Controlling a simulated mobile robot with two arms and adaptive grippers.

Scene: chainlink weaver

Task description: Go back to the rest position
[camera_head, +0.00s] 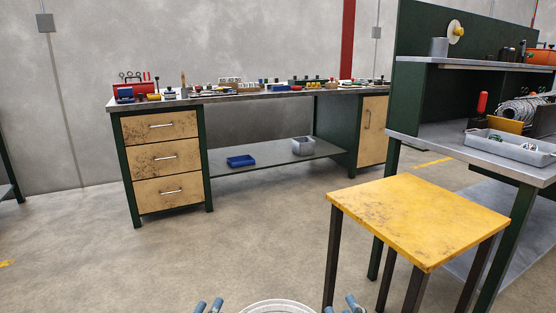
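My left gripper (208,306) shows only as blue fingertips at the bottom edge, left of centre. My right gripper (347,304) shows in the same way at the bottom edge, right of centre. The rest of both is cut off by the frame, so whether they are open or shut on something is not clear. Between them, the pale curved rim of a round thing (276,307) shows; the rest of it is out of view.
A yellow-topped stool (420,218) stands close at the right. Behind it is a green workbench (470,160) with a grey tray (512,147). A long drawer bench (160,160) stands along the back wall. The floor at left and centre is clear.

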